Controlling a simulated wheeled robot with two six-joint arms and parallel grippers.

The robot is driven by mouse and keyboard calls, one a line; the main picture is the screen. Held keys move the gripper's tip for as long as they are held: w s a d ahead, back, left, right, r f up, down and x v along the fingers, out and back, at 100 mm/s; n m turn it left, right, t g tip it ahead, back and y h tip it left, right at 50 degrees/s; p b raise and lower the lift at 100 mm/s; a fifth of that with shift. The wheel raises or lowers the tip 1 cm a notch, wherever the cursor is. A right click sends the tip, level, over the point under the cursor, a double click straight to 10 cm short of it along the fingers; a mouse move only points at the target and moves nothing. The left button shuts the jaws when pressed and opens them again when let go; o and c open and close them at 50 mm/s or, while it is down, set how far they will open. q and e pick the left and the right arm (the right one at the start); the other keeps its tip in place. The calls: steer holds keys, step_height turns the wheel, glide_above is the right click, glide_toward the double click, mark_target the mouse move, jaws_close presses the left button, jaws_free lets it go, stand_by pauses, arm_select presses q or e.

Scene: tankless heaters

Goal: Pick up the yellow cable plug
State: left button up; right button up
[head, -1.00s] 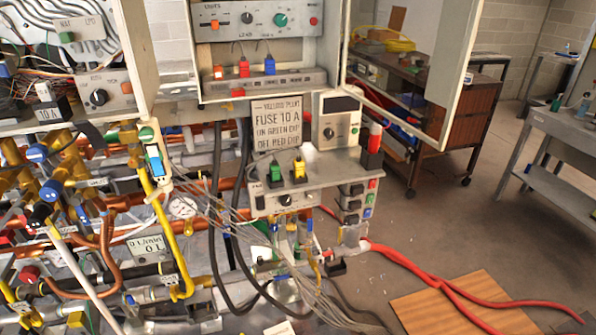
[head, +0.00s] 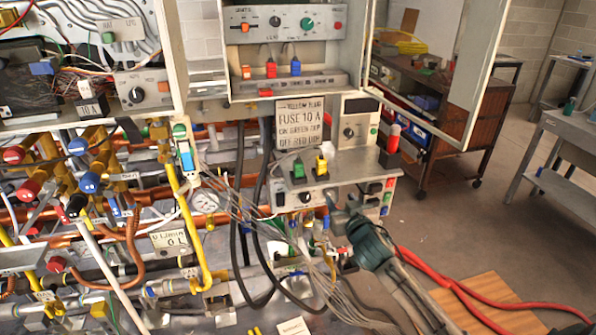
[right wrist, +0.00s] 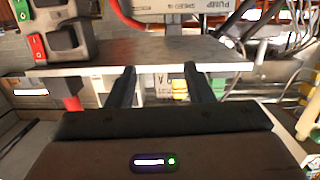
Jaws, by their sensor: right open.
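The yellow cable plug (head: 321,165) stands on the small grey shelf (head: 345,160) below the fuse sign. A green plug (head: 298,169) stands just left of it. My right gripper (head: 338,205) reaches in from the lower right, in front of the shelf and below the plugs, apart from the yellow plug. In the right wrist view, which looks upside down, my open fingers (right wrist: 162,88) point toward the shelf edge. A small yellow patch, apparently the plug (right wrist: 180,90), shows between them, farther off. My left gripper is not in view.
A red-topped item (head: 393,138) stands at the shelf's right end. Switches (head: 386,198) line its right side. Thin grey cables and black hoses (head: 243,230) hang at left. An open cabinet door (head: 470,75) stands above right. A red hose (head: 450,285) lies on the floor.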

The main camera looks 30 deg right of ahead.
steer(key=t, duration=0.2)
glide_toward(323, 164)
steer(key=p+x, duration=0.1)
steer(key=x, duration=0.3)
steer(key=shift+w+d+r+p, duration=0.2)
steer(key=shift+w+p, duration=0.1)
steer(key=shift+w, duration=0.55)
steer(key=shift+w+d+p, duration=0.15)
steer(key=shift+w+p, duration=0.2)
steer(key=shift+p, duration=0.1)
steer(key=p+x, duration=0.1)
steer(key=x, duration=0.2)
steer(key=shift+w+f+p, duration=0.1)
steer(key=shift+w+p, duration=0.15)
steer(key=shift+p, duration=0.1)
steer(key=shift+w+f, duration=0.15)
steer(key=shift+w, duration=0.3)
jaws_close()
